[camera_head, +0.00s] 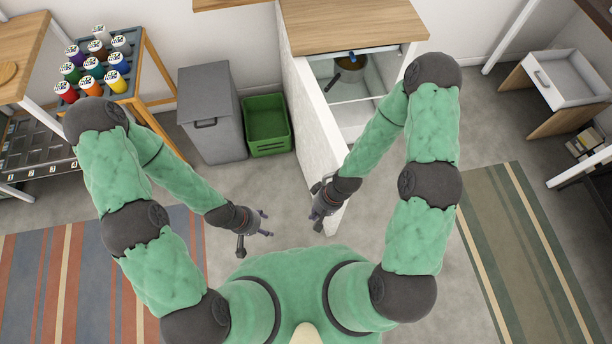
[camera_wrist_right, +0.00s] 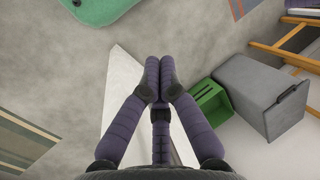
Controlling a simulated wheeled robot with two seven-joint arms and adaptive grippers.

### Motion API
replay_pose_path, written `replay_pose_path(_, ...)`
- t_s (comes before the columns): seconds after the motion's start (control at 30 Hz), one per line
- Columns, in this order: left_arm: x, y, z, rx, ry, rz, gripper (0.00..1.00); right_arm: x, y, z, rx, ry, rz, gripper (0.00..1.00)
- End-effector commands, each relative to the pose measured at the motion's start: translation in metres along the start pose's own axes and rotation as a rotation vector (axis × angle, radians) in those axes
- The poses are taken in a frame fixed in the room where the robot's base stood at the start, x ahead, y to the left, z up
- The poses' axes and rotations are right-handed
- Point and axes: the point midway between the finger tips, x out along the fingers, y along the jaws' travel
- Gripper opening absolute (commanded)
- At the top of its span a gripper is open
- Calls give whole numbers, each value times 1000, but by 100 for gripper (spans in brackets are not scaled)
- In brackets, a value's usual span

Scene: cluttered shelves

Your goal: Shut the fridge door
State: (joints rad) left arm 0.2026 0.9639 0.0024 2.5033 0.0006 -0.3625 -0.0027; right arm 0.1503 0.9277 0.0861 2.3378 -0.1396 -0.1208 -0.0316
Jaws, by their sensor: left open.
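The fridge (camera_head: 312,20) stands at the back centre under a wooden top, with its white door (camera_head: 311,108) swung wide open toward me. The open inside shows a shelf and a pot (camera_head: 350,68). My right gripper (camera_head: 318,226) is by the free end of the door, overlapping its left face in the head view; contact cannot be told. In the right wrist view its fingers (camera_wrist_right: 160,62) are together with nothing seen between them, and the white door (camera_wrist_right: 122,88) lies behind them. My left gripper (camera_head: 266,223) is open and empty, left of the door.
A grey bin (camera_head: 211,115) and a green crate (camera_head: 267,125) stand left of the door. A rack of coloured bottles (camera_head: 97,68) is further left. An open drawer (camera_head: 568,78) is at the right. The floor right of the door is mostly clear, with a striped rug (camera_head: 520,255).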

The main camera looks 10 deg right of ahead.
Motion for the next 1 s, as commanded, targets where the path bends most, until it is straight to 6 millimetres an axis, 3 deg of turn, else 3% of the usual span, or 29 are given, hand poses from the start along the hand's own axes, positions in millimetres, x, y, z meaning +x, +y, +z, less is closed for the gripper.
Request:
replay_pose_path(0.37, -7, 2, 0, 0, 0, 0, 58, -22, -36, -37, -417, -134, 76, 0)
replay_pose_path(0.7, -14, 5, 0, 0, 0, 0, 58, -91, -78, -104, -950, -318, 401, 0)
replay_pose_path(0.87, -15, 5, 0, 0, 0, 0, 58, -113, -87, -119, -1035, -354, 502, 0)
replay_pose_path(1.0, -13, 5, 0, 0, 0, 0, 58, -112, -84, -122, -1049, -363, 522, 0)
